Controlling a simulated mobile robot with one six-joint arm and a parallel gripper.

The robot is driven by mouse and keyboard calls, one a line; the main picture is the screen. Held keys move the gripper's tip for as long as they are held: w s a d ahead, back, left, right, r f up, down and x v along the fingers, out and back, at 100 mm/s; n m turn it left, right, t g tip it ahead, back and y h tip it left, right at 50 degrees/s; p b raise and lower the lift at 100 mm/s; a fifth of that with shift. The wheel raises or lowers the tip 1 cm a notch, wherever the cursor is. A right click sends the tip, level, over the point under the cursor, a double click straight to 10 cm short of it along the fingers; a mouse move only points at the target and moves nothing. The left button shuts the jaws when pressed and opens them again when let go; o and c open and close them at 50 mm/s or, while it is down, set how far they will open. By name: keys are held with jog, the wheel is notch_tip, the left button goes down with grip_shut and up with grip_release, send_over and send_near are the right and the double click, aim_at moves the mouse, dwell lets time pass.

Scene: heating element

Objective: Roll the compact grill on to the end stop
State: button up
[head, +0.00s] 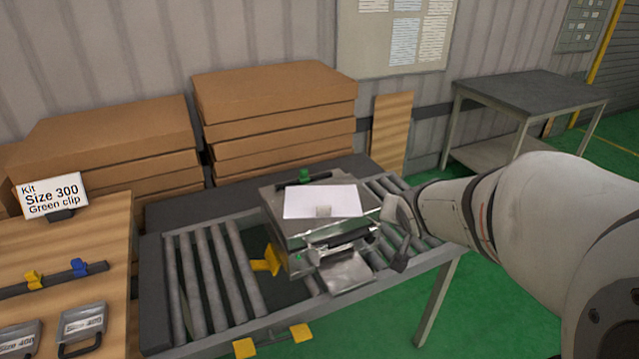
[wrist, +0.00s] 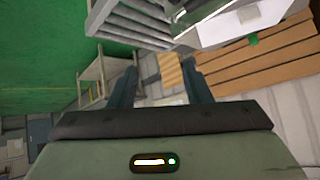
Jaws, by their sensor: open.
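The compact grill (head: 315,235), a silver metal unit with a white sheet on top, a green clip at its back and a tray jutting out at the front, sits on the roller table (head: 205,275). My gripper (head: 400,232) is at the grill's right side; whether it touches is unclear. In the wrist view the gripper (wrist: 160,88) is open with nothing between its fingers, and part of the grill (wrist: 200,22) shows at the top. A dark raised bar (head: 154,290) closes the table's left end; I cannot tell if it is the end stop.
A yellow bracket (head: 267,260) stands left of the grill, by a gap in the rollers. Two yellow pieces (head: 301,333) are on the front rail. Rollers left of the gap are empty. Boxes (head: 275,105) are stacked behind; a wooden bench (head: 80,245) is at left.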

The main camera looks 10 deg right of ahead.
aim_at(353, 240)
jog(key=w+f+m+t+y+b, duration=0.2)
jog(key=w+f+t+y+b, duration=0.15)
jog(key=w+f, duration=0.45)
jog(key=a+f+m+y+b, duration=0.1)
jog(key=f+y, duration=0.1)
jog(key=a+f+m+y+b, duration=0.1)
jog(key=f+y, duration=0.1)
jog(key=y, duration=0.1)
jog(key=a+f+m+y+b, duration=0.1)
jog(key=f+y+b, duration=0.1)
jog(key=f+y, duration=0.1)
jog(key=shift+w+a, duration=0.1)
jog(key=shift+a, duration=0.25)
jog(key=shift+s+a+f+y, duration=0.2)
jog(key=shift+s+a+y, duration=0.1)
jog(key=shift+y, duration=0.35)
jog(key=shift+w+a, duration=0.15)
jog(key=shift+a, duration=0.1)
jog(key=b+x, duration=0.1)
jog(key=x, duration=0.6)
jog(key=shift+c, duration=0.2)
grip_shut()
